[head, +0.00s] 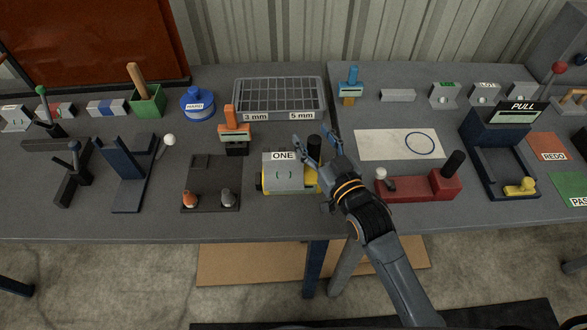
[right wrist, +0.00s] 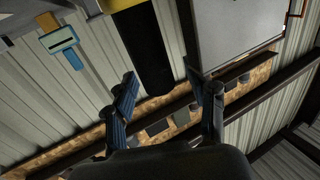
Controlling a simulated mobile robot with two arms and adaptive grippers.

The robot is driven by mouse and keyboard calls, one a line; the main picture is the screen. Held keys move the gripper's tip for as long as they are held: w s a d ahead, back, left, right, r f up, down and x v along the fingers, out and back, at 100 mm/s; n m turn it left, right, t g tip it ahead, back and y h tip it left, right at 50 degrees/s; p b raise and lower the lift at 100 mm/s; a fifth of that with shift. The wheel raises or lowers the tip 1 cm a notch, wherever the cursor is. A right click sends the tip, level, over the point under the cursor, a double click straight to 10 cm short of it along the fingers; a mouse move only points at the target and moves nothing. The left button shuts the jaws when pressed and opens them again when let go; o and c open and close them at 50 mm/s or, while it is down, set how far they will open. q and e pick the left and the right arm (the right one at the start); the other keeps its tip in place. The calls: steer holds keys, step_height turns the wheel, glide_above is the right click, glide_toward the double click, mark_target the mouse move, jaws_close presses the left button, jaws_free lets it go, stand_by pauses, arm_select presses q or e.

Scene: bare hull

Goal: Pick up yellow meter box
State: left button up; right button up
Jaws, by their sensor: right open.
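The yellow meter box (head: 311,186) lies near the front edge of the table's middle, with a grey face, a label reading ONE and a black upright post (head: 314,148) at its back right. My right gripper (head: 312,138) is open at the post, with one finger on each side of it in the head view; contact is not clear. In the right wrist view the black post (right wrist: 150,50) and a bit of yellow (right wrist: 120,4) show at the top, beyond the open fingers (right wrist: 168,88). My left gripper is not in view.
An orange-topped stamp-like device (head: 234,125) and a dark plate with two knobs (head: 211,177) stand left of the box. A red block with a black post (head: 418,188) is to the right. A white sheet with a circle (head: 385,145) and a gridded tray (head: 280,92) lie behind.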

steer(key=shift+c, duration=0.4)
jaws_close()
steer(key=shift+r, duration=0.2)
